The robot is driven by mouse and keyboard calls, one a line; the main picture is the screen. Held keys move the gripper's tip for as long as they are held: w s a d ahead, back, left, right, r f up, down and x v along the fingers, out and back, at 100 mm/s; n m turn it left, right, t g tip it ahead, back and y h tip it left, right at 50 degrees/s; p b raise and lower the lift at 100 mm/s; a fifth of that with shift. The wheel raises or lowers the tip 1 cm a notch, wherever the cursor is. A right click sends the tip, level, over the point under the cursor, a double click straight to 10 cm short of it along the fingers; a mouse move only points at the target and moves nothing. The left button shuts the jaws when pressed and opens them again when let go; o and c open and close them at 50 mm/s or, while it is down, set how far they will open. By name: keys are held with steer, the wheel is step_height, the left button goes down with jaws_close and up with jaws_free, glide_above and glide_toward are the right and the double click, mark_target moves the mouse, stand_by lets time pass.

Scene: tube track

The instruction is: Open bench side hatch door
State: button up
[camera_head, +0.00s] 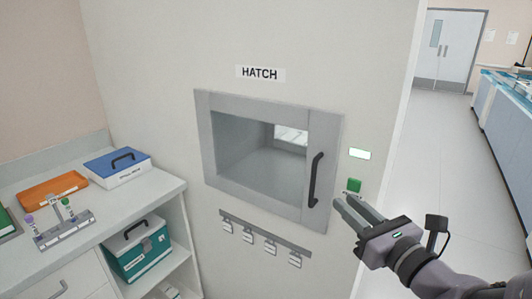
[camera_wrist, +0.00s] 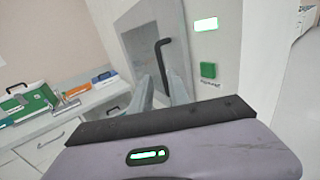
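The hatch door (camera_head: 210,160) is a grey frame around a clear window, set in the pale wall below a "HATCH" sign (camera_head: 260,73). It looks shut, flush with the wall. Its black vertical bar handle (camera_head: 315,180) is on the right side of the door; the handle also shows in the wrist view (camera_wrist: 165,55), ahead of the fingertips. My gripper (camera_head: 344,205) is just right of the door's lower right corner, in front of the wall and apart from the handle. In the wrist view its fingers (camera_wrist: 160,82) are spread with a gap between them and nothing held.
A green button (camera_head: 354,185) and a lit panel (camera_head: 360,154) are on the wall right of the door. A hook rail (camera_head: 265,235) is below it. At left, a bench (camera_head: 110,218) carries a blue-lidded box (camera_head: 118,168), an orange tray (camera_head: 53,190) and a tube rack (camera_head: 64,230).

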mark_target(315, 175)
steer(key=p+x, duration=0.3)
steer(key=x, duration=1)
steer(key=shift+w+a, duration=0.15)
steer(key=shift+w, duration=0.2)
jaws_close()
stand_by(0.6)
